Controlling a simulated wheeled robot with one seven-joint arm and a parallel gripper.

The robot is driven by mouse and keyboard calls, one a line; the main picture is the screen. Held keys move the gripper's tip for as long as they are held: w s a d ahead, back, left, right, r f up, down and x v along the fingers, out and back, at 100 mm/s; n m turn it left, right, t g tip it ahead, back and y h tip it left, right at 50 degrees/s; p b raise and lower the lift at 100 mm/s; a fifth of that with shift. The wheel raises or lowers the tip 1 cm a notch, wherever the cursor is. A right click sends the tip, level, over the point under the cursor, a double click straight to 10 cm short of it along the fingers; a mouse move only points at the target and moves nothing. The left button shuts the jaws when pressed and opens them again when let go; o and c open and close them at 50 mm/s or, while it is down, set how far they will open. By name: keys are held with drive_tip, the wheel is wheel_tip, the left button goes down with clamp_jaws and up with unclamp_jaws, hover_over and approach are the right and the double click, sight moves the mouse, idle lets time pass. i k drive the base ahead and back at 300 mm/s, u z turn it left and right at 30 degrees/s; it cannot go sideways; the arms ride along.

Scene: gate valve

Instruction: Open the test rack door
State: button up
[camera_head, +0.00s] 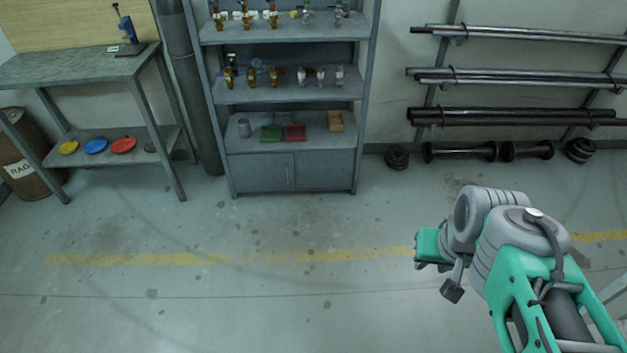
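A grey shelf unit (368,60) stands against the back wall. Its base is a cabinet with two grey doors, a left door (262,174) and a right door (325,170). Both look shut. A thin vertical handle (288,175) shows near the middle seam. No label names this unit as the test rack, and no other door shows. My grey and teal arm is at the lower right, over the floor and well apart from the cabinet. My gripper (452,290) seems to be at its dark end; its fingers cannot be made out.
A workbench (60,68) with coloured discs on its lower shelf stands at left, beside a brown barrel (25,160). The floor (230,225) before the cabinet is clear, crossed by a yellow line.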

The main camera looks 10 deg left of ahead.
sight(276, 171)
drive_tip(key=i, duration=1.2)
drive_tip(key=u, duration=0.55)
drive_tip(key=i, duration=0.95)
drive_tip(key=u, duration=1.55)
drive_tip(key=i, duration=0.6)
drive_tip(key=u, duration=0.55)
